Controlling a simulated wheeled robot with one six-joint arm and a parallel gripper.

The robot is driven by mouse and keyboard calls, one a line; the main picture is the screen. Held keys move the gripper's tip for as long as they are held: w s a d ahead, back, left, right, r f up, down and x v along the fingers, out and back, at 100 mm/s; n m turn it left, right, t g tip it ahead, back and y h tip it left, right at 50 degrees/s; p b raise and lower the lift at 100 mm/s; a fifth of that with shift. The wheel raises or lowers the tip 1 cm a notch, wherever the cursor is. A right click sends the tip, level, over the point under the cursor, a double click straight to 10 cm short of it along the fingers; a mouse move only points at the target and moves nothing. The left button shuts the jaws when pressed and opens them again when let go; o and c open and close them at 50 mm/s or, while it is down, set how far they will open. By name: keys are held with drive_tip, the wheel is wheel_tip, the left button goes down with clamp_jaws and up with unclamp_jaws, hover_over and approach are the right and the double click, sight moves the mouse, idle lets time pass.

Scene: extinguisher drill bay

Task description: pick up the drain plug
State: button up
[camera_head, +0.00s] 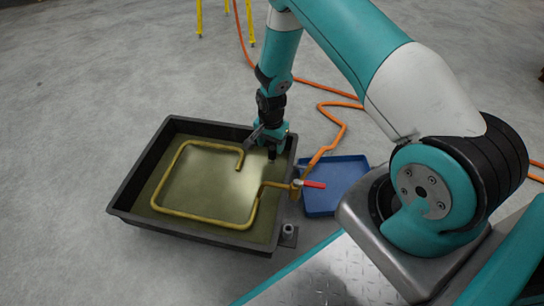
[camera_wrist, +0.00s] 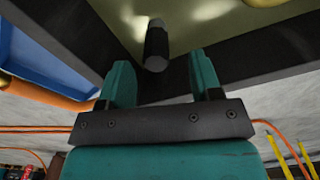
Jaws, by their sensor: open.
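A short dark cylinder with a grey end face, which looks like the drain plug (camera_wrist: 156,48), shows in the wrist view just beyond the gap between my fingertips. In the head view, a small dark piece that looks like the same plug (camera_head: 272,153) shows under my gripper, at the pan's far right corner. My gripper (camera_head: 267,140) points down there with its jaws open. In the wrist view, the two teal fingers of my gripper (camera_wrist: 160,60) stand apart, one on each side of the plug's lower end. I see no clear contact.
The black-rimmed pan (camera_head: 151,227) holds murky liquid and a yellow pipe loop (camera_head: 205,218). A red-handled valve (camera_head: 312,184) sits above a blue tray (camera_head: 335,167). An orange hose (camera_head: 333,124) crosses the floor. A small plate with a stub (camera_head: 288,232) lies by the near corner.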

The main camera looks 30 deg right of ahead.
drive_tip(key=f+b, duration=0.1)
drive_tip(key=f, duration=0.1)
drive_tip(key=f+b, duration=0.2)
drive_tip(key=shift+s+f+b, duration=0.2)
drive_tip(key=shift+f+b, duration=0.1)
drive_tip(key=shift+f, duration=0.05)
drive_tip(key=shift+r, duration=0.1)
drive_tip(key=shift+c, duration=0.2)
drive_tip(key=c, duration=1)
wheel_tip(320, 180, up, 20)
drive_tip(key=p, duration=1.1)
drive_tip(key=shift+p, duration=0.35)
